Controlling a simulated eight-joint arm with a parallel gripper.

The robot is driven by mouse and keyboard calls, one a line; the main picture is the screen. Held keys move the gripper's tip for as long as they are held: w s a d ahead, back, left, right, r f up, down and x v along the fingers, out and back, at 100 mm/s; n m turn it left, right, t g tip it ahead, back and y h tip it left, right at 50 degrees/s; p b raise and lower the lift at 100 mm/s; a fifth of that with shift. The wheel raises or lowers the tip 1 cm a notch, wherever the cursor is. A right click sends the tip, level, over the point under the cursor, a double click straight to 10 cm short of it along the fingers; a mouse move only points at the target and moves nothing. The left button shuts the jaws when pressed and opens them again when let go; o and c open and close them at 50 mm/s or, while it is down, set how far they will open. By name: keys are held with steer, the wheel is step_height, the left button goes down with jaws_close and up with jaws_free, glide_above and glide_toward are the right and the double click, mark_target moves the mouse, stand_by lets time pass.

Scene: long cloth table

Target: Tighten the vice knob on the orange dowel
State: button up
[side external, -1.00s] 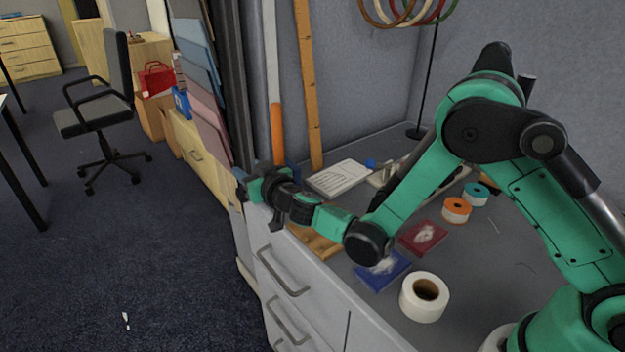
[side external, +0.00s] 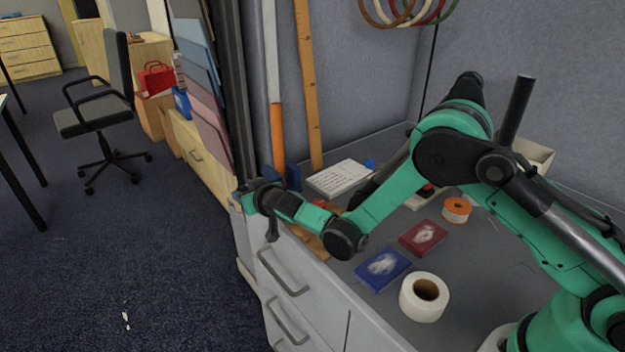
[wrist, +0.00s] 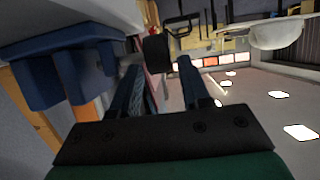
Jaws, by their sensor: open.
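A blue vice (wrist: 75,72) fills the left of the wrist view. A grey screw runs from it to a black knob (wrist: 157,47). My gripper (wrist: 158,64) is open and empty, with the knob just beyond and between its fingertips; I cannot tell if either finger touches it. In the side external view, my gripper (side external: 245,198) is at the left edge of the bench. Part of the blue vice (side external: 293,177) shows behind it. The orange dowel (side external: 277,135) stands upright near the vice; its lower end is hidden, so I cannot tell how it is held.
A wooden strip (side external: 308,90) leans beside the dowel. A notepad (side external: 340,178), a blue packet (side external: 383,268), a red packet (side external: 423,238), a white roll (side external: 424,297) and an orange spool (side external: 457,210) lie on the bench. Open floor (side external: 130,260) is left of the drawers.

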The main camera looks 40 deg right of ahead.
steer(key=shift+x, duration=1.4)
jaws_close()
steer(key=shift+s+d+t, duration=0.1)
steer(key=shift+t, duration=1.4)
jaws_free()
steer(key=shift+s, duration=0.15)
